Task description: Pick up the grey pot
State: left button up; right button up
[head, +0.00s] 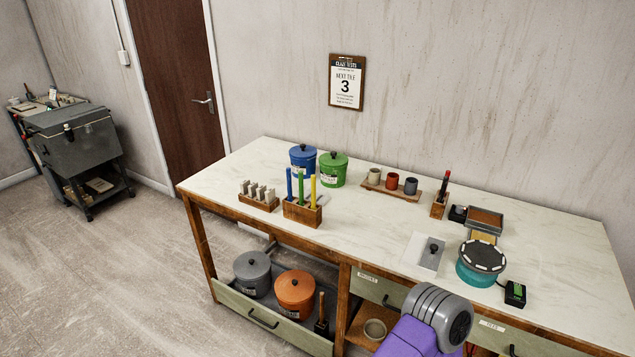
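The grey pot (252,272) stands upright in the pulled-out drawer (268,325) under the left part of the bench. It has a lid with a dark knob and a small label on its front. An orange lidded pot (295,293) stands close on its right in the same drawer. Neither of my grippers shows in the head view. Only a purple and grey part of one of my arms shows at the bottom, right of the drawer.
The bench top (350,220) is above and behind the drawer. On it are a blue pot (303,160), a green pot (333,170), a wooden holder (302,213) with coloured sticks and a teal wheel (480,270). A brush (321,318) stands right of the orange pot. Open floor lies left.

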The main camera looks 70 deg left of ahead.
aim_at(411, 185)
jog(key=u, duration=2.15)
